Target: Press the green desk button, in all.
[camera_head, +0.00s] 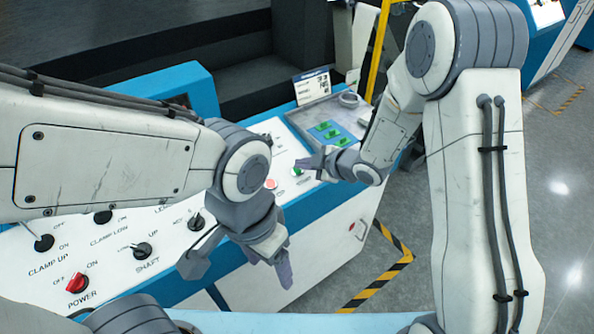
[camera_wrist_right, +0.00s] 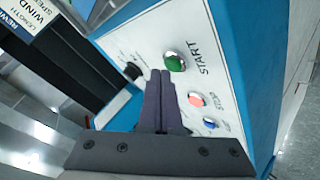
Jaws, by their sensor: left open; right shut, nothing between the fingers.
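The green button (camera_wrist_right: 174,61), marked START, sits on the white panel in the right wrist view. It also shows in the head view as a small green spot (camera_head: 297,171). My right gripper (camera_wrist_right: 160,75) is shut and empty, its tips pointing at the panel just left of the green button in the wrist view. In the head view the right gripper (camera_head: 305,163) is close above the button. I cannot tell whether it touches the panel. My left gripper (camera_head: 238,272) is open and empty, low in front of the console and away from the button.
A pink-red button (camera_wrist_right: 196,99) and a blue button (camera_wrist_right: 210,122) sit beside the green one. Knobs and a red POWER switch (camera_head: 77,283) are on the left panel. A grey tray (camera_head: 349,120) with green pieces and a small sign (camera_head: 312,86) stand behind.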

